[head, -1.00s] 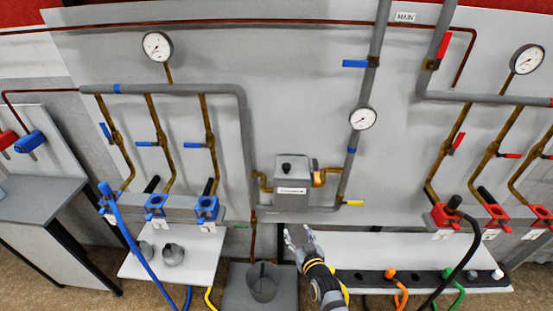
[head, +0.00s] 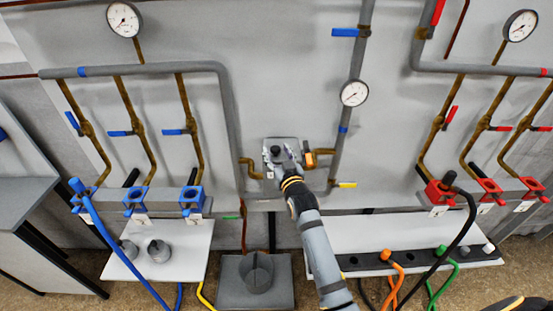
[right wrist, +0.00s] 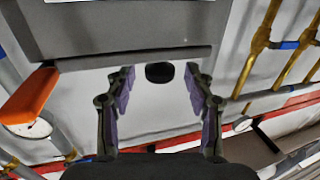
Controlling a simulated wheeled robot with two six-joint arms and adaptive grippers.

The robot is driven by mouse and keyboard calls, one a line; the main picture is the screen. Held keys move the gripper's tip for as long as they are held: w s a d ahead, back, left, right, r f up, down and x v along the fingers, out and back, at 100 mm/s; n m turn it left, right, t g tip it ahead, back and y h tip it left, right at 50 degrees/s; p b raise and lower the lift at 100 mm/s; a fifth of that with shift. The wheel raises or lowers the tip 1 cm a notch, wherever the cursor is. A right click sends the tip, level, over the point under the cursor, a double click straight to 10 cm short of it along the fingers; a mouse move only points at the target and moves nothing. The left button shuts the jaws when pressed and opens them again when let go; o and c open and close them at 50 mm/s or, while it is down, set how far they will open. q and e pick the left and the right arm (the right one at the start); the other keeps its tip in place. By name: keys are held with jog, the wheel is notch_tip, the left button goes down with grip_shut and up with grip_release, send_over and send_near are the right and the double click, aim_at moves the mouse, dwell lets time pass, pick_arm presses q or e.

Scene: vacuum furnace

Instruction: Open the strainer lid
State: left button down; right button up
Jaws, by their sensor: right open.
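The strainer is a grey box (head: 281,143) on the wall panel between brass pipes, with a black knob (head: 276,150) on its lid. My right gripper (head: 282,155) is at the box and covers much of it in the head view. In the right wrist view, the grey box (right wrist: 120,28) fills the top, with the lid edge (right wrist: 130,60) below it. The black knob (right wrist: 159,72) shows between the open fingers of my right gripper (right wrist: 156,80), with gaps on both sides. The lid looks closed. My left gripper is out of view.
An orange handle (right wrist: 30,97) is beside the box, close to the fingers. A grey container (head: 257,275) stands below. Blue and red valve stations flank the strainer.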

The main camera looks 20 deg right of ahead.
jog(key=shift+w+r, duration=0.1)
jog(key=shift+w, duration=0.15)
grip_shut()
dwell(0.3)
